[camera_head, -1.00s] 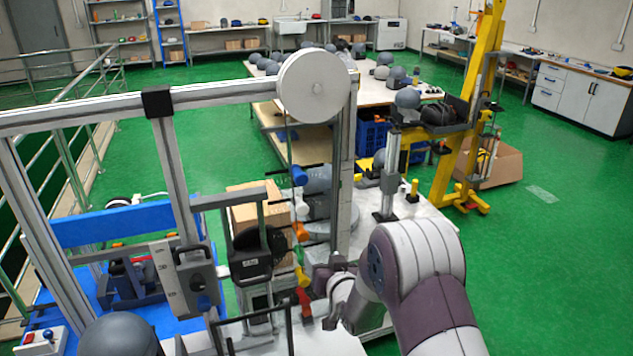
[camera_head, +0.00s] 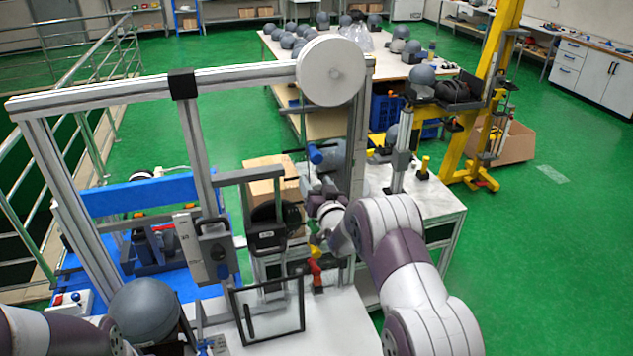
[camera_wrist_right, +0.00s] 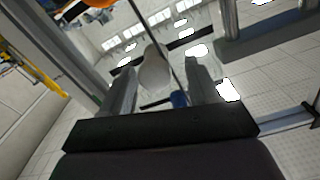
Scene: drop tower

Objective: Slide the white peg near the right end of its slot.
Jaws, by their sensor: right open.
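The white peg (camera_wrist_right: 153,72) shows in the right wrist view as a pale rounded knob between the two fingers of my right gripper (camera_wrist_right: 162,85). The fingers are apart, one on each side of it; I cannot tell whether either touches it. In the head view my right gripper (camera_head: 318,190) is at the slotted column, below the blue peg (camera_head: 315,153), and covers the place of the white peg. The yellow peg (camera_head: 315,251) and red peg (camera_head: 315,272) are lower down. Part of my left arm shows at the lower left, but its gripper is out of view.
A metal frame with a white wheel (camera_head: 331,71) stands around the column. A black-framed panel (camera_head: 268,310) and a grey sphere (camera_head: 146,311) are in front. An orange part (camera_wrist_right: 99,3) shows at the top of the wrist view. Green floor is open at right.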

